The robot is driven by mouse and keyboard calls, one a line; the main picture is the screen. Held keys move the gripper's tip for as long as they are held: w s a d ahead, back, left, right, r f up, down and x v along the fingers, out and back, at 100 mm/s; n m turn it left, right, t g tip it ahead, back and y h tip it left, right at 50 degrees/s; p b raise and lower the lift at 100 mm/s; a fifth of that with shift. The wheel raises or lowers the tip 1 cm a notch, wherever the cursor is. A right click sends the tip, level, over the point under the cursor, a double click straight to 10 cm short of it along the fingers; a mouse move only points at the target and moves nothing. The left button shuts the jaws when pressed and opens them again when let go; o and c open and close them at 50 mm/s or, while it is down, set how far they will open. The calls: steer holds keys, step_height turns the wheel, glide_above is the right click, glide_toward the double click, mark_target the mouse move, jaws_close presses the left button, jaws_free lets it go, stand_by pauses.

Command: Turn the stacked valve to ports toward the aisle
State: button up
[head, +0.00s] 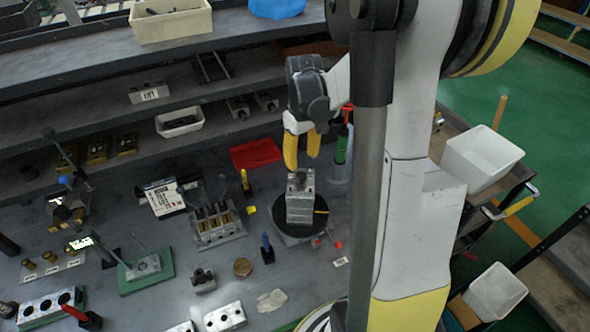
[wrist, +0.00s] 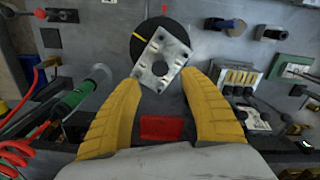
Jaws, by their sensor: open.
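The stacked valve (head: 300,205), a silver metal block, stands upright on a round black turntable (head: 258,218) with a yellow mark at its edge. My gripper (head: 302,150) has yellow fingers and points down just above the valve. In the wrist view my gripper (wrist: 162,80) is open, with one fingertip on each side of the valve's near edge. I cannot tell whether either finger touches it.
A red tray (head: 255,153) lies behind the turntable to the left. A green-bodied tool (head: 341,148) stands close on the right. A manifold block (head: 218,226) and a blue-handled tool (head: 267,248) are to the left. Shelves (head: 90,125) rise at the back.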

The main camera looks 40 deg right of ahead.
mark_target(301, 175)
step_height(301, 175, down, 8)
steer(key=shift+w+r+b, duration=0.1)
steer(key=shift+r+b, duration=0.15)
steer(key=shift+b, duration=0.45)
jaws_close()
